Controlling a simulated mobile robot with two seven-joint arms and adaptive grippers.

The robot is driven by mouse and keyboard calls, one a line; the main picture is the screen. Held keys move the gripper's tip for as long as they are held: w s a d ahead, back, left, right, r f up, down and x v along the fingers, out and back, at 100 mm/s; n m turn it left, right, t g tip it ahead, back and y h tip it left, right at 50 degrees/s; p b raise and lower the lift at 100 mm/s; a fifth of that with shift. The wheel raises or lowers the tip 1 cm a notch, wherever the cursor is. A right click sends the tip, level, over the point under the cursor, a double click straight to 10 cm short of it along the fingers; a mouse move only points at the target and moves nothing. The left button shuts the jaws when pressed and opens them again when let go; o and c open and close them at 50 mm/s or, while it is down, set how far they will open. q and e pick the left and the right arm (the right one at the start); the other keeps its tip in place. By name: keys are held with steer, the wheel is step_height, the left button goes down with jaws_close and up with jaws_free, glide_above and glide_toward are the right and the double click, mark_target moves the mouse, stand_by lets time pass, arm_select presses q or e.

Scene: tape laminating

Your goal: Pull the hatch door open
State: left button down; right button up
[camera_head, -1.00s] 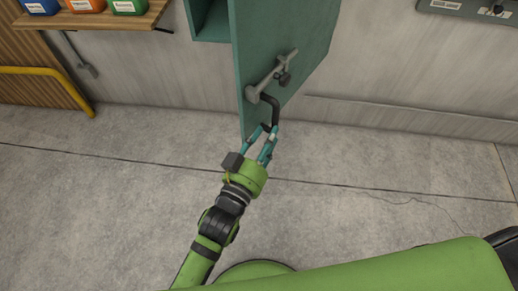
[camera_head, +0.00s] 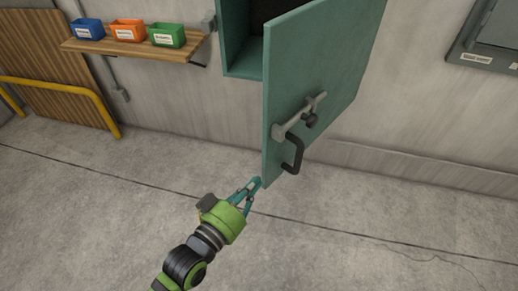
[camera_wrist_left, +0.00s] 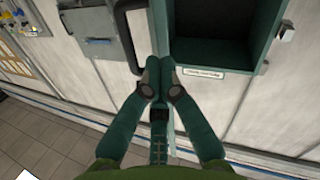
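The teal hatch door (camera_head: 325,75) stands swung wide open from its wall cabinet (camera_head: 240,45). Its black handle (camera_head: 293,153) and grey latch (camera_head: 300,116) are on the face towards the right. My left gripper (camera_head: 258,182) is just left of the door's lower free corner, off the handle. In the left wrist view its fingertips (camera_wrist_left: 161,79) are together with nothing visible held, in front of the door's edge (camera_wrist_left: 158,20). There the handle (camera_wrist_left: 130,28) is left of the edge and the open cabinet (camera_wrist_left: 225,78) is right. My right gripper is out of view.
A wooden shelf (camera_head: 133,47) with blue (camera_head: 87,29), orange (camera_head: 126,31) and green (camera_head: 165,35) bins is on the wall at left. A yellow rail (camera_head: 75,88) stands below it. A grey box (camera_head: 497,30) is at upper right.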

arm_select(q)
steer(key=w+a+r+n+g+h+b, duration=0.1)
steer(key=w+a+n+b, duration=0.2)
steer(key=w+a+n, duration=0.3)
steer(key=s+a+r+n+g+h+b, duration=0.25)
steer(key=a+r+h, duration=0.2)
steer(key=r, duration=0.45)
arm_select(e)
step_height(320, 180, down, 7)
arm_select(q)
steer(key=w+d+p, duration=0.3)
steer(key=d+p, duration=0.4)
steer(key=d, duration=0.3)
steer(key=shift+w+d+r+n+g+p, duration=0.15)
steer(key=shift+d+r+n+g+p, duration=0.2)
steer(key=shift+n+g, duration=0.1)
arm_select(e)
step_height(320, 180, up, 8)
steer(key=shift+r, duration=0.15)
arm_select(q)
steer(key=shift+f+y, duration=0.1)
steer(key=shift+y, duration=0.15)
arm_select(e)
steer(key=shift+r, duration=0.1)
